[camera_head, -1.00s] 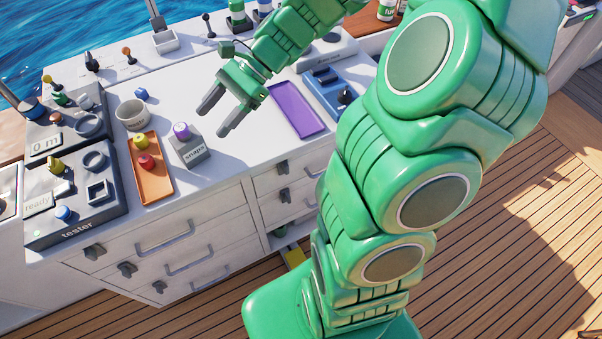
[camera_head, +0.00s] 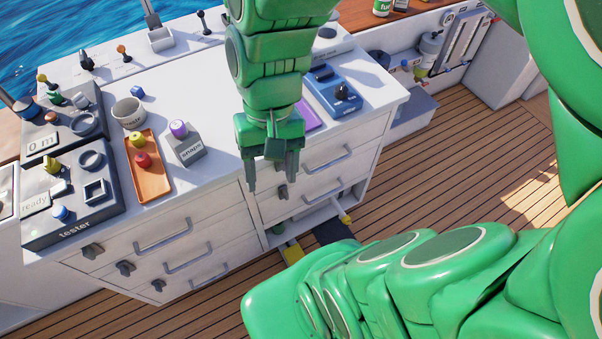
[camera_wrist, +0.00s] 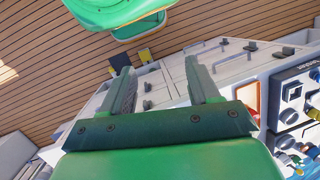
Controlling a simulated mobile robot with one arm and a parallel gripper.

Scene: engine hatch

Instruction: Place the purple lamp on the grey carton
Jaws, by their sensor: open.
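The purple lamp (camera_head: 178,128) sits upright on top of the grey carton (camera_head: 188,149), which is labelled "snaps" and stands on the white worktop right of the orange tray. My gripper (camera_head: 271,183) is open and empty, with its fingers pointing down at the front edge of the worktop, to the right of the carton and apart from it. In the wrist view my gripper (camera_wrist: 158,68) shows two parted fingers with nothing between them. I cannot make out the purple lamp in the wrist view.
The orange tray (camera_head: 155,187) holds a yellow lamp (camera_head: 137,139) and a red lamp (camera_head: 143,160). A bowl (camera_head: 128,113) and a blue lamp (camera_head: 137,92) stand behind. The tester (camera_head: 78,234) is at left. A purple tray (camera_head: 308,116) is partly hidden by my gripper. Drawer handles (camera_head: 162,235) protrude in front.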

